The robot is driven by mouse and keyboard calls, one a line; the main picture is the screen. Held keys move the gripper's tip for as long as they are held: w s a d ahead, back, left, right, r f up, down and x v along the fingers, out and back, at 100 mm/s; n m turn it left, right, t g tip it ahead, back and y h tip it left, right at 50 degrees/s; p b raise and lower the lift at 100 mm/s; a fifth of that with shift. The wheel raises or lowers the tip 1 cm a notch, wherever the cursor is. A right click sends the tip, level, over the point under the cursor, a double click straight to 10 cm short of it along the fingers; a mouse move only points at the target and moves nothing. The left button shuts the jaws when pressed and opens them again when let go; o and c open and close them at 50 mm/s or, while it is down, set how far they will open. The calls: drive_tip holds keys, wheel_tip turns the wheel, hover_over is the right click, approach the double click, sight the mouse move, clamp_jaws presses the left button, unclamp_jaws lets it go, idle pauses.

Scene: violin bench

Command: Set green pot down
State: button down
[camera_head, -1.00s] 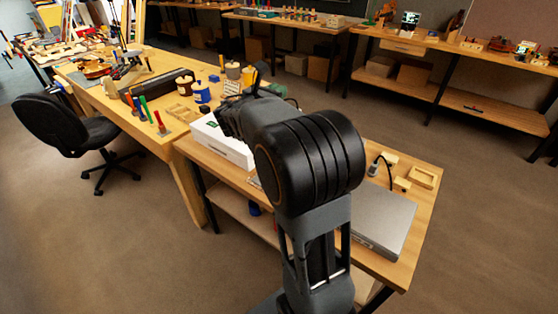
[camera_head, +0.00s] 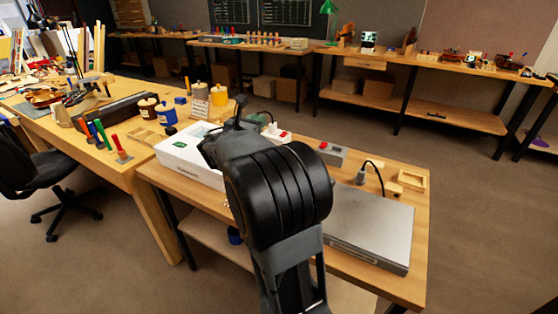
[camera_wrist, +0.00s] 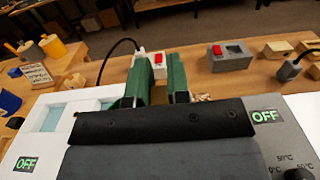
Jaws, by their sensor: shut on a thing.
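A silver unit (camera_head: 372,228) with an OFF display and temperature marks stands on the right. A white switch box (camera_wrist: 150,66) and a grey box (camera_wrist: 230,62), each with a red switch, lie beyond. Brown, blue, grey and yellow pots (camera_head: 219,95) stand at left. Cables cross the table.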

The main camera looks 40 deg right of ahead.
drive_tip(key=s+d+f+b, duration=0.3)
drive_tip(key=s+d+f, duration=0.1)
drive_tip(key=d+f, duration=0.5)
drive_tip(key=shift+f, duration=1.1)
drive_tip(key=shift+f, duration=0.1)
drive_tip(key=shift+f, duration=0.15)
drive_tip(key=c, duration=1.1)
unclamp_jaws()
drive_tip(key=v, duration=1.2)
drive_tip(key=shift+r+p, duration=0.3)
drive_tip(key=shift+p, duration=0.1)
